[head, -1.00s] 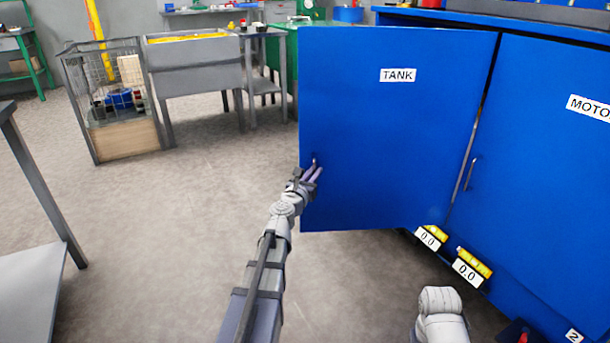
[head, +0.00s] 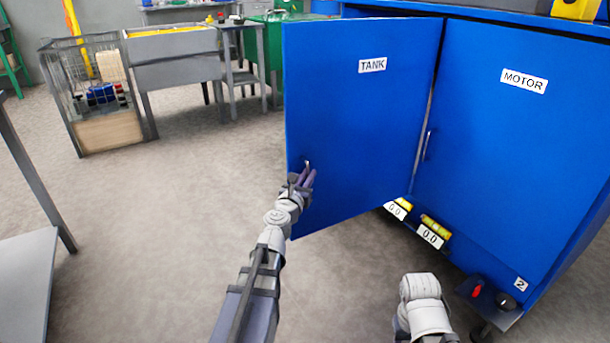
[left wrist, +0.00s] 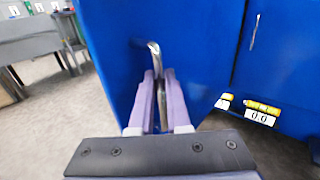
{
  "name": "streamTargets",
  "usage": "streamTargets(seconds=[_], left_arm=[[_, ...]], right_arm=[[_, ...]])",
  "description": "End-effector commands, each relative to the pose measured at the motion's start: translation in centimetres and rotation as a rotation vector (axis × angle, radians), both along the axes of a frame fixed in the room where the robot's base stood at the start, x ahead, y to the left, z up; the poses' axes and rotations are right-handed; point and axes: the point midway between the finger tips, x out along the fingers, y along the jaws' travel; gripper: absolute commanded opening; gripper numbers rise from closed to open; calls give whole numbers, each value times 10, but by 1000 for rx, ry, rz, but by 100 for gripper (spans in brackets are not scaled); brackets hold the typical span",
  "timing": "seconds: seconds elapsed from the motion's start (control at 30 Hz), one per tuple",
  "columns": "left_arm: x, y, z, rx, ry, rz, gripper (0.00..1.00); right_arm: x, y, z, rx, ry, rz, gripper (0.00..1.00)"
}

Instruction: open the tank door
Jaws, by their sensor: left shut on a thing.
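The blue tank door (head: 355,120), marked TANK, stands partly open, swung out from the cabinet with its left edge toward me. Its metal handle (head: 307,163) is near that left edge. My left gripper (head: 303,180) is at the handle, with its fingers on either side of it. In the left wrist view the handle (left wrist: 154,50) rises between the two purple fingers (left wrist: 153,95), which are shut on it. Part of the handle is hidden by the fingers.
The closed blue MOTOR door (head: 510,140) is to the right, with its own handle (head: 427,145). Yellow items with 0.0 labels (head: 430,237) sit below the doors. A wire cart (head: 95,95) and grey tables stand at the back left. The floor (head: 180,200) left of the door is clear.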

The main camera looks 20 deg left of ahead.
Motion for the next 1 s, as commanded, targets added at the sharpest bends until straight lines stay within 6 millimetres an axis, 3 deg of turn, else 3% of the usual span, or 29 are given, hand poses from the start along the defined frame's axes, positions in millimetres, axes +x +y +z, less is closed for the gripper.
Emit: streamTargets(seconds=[0.3, 0.33, 0.43, 0.77, 1.0], left_arm=[[1, -2, 0, 0, 0, -4, 0], [1, -2, 0, 0, 0, -4, 17], [1, -1, 0, 0, 0, -4, 27], [-2, -1, 0, 0, 0, -2, 27], [-22, -6, 0, 0, 0, -6, 27]], right_arm=[[0, 0, 0, 0, 0, 0, 50], [0, 0, 0, 0, 0, 0, 50], [0, 0, 0, 0, 0, 0, 50], [0, 0, 0, 0, 0, 0, 50], [0, 0, 0, 0, 0, 0, 50]])
